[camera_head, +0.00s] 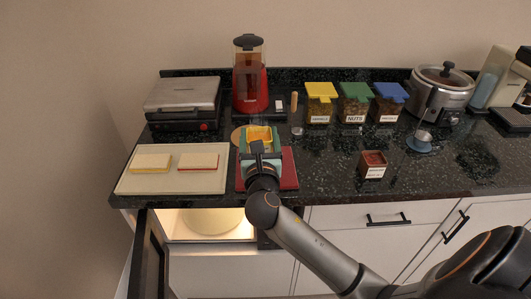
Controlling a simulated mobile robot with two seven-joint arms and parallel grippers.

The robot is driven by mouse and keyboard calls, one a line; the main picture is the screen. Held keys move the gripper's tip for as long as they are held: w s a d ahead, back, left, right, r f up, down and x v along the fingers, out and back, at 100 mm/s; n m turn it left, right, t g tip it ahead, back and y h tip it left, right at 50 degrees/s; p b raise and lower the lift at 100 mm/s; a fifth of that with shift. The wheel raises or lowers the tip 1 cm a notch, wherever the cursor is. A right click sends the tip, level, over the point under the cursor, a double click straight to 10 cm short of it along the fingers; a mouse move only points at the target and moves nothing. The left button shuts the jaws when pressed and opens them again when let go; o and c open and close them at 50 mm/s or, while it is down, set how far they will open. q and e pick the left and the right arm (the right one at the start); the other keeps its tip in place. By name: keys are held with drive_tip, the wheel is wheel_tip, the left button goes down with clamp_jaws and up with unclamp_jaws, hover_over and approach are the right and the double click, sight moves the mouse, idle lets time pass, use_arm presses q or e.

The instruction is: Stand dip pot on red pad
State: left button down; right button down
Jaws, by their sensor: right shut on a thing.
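The red pad (288,172) lies on the dark counter, right of a pale board. My right gripper (258,149) reaches in from the front and is shut on the pot. The gripper and wrist hide the pot's near side and the middle of the pad. I cannot tell whether the pot's base touches the pad. My left gripper is not in view.
The pale board (171,183) holds two sandwich-like pieces. Behind are a grill (182,103), a red blender (249,85) and lidded jars (355,101). A small red-brown box (373,165) stands to the right. A cabinet door (147,255) hangs open below. Counter between pad and box is clear.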

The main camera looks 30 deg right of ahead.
drive_tip(key=w+d+f, duration=0.1)
drive_tip(key=w+d+f+b, duration=0.1)
drive_tip(key=f, duration=0.1)
drive_tip(key=w+d+f, duration=0.1)
drive_tip(key=f, duration=0.1)
drive_tip(key=shift+d+f, duration=0.1)
drive_tip(key=shift+d, duration=0.2)
drive_tip(key=shift+w+d+f+b, duration=0.1)
drive_tip(key=shift+f+b, duration=0.25)
drive_tip(key=shift+f, duration=0.65)
drive_tip(key=shift+w+d+f+b, duration=0.1)
drive_tip(key=shift+f+b, duration=0.2)
drive_tip(key=shift+f, duration=0.65)
drive_tip(key=shift+f, duration=0.1)
unclamp_jaws()
drive_tip(key=shift+s+a, duration=0.1)
drive_tip(key=shift+s, duration=0.15)
drive_tip(key=v, duration=1.1)
drive_tip(key=shift+s+a, duration=0.15)
drive_tip(key=shift+s, duration=0.1)
